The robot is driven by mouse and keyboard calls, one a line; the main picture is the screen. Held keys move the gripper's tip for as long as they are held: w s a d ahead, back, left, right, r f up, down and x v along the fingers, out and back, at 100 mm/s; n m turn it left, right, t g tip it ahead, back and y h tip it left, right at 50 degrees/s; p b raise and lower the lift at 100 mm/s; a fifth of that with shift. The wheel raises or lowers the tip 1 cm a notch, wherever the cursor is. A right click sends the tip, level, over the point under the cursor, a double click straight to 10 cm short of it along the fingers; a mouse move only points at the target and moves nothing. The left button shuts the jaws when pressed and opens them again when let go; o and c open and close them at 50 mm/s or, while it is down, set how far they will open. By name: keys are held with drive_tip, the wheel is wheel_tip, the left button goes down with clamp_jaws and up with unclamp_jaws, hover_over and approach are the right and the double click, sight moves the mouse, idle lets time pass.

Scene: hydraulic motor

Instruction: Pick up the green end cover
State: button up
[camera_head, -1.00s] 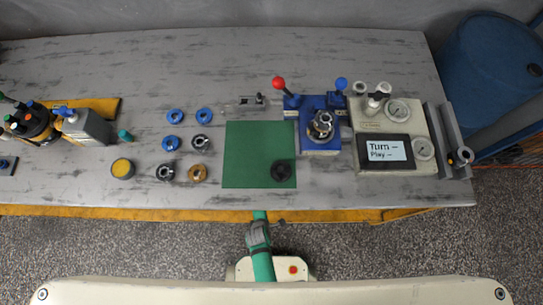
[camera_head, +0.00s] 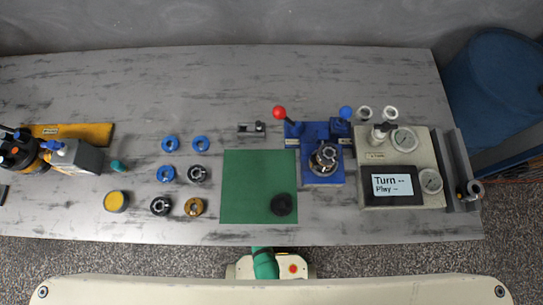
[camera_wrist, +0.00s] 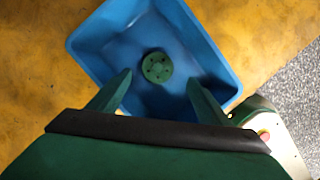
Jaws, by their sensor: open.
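The green end cover (camera_wrist: 157,67) is a small round disc with several dark holes. It lies in the blue bin (camera_wrist: 97,55) in the wrist view. My gripper (camera_wrist: 157,87) is open, with one green finger on each side of the picture below the cover, and nothing is between the fingers. The cover lies a little beyond the gap between the fingertips; how far below them it is, I cannot tell. In the head view, the cover, the bin and the gripper do not show.
In the head view, the grey bench (camera_head: 330,70) carries a green mat (camera_head: 258,175) with a black ring (camera_head: 281,204), a blue fixture (camera_head: 318,171), a gauge box (camera_head: 385,200) and several rings.

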drive_tip(key=shift+w+x, duration=0.2)
drive_tip(key=shift+x, duration=0.7)
drive_tip(key=shift+w+x, duration=0.15)
drive_tip(key=shift+x, duration=1.7)
drive_tip(key=c, duration=1.4)
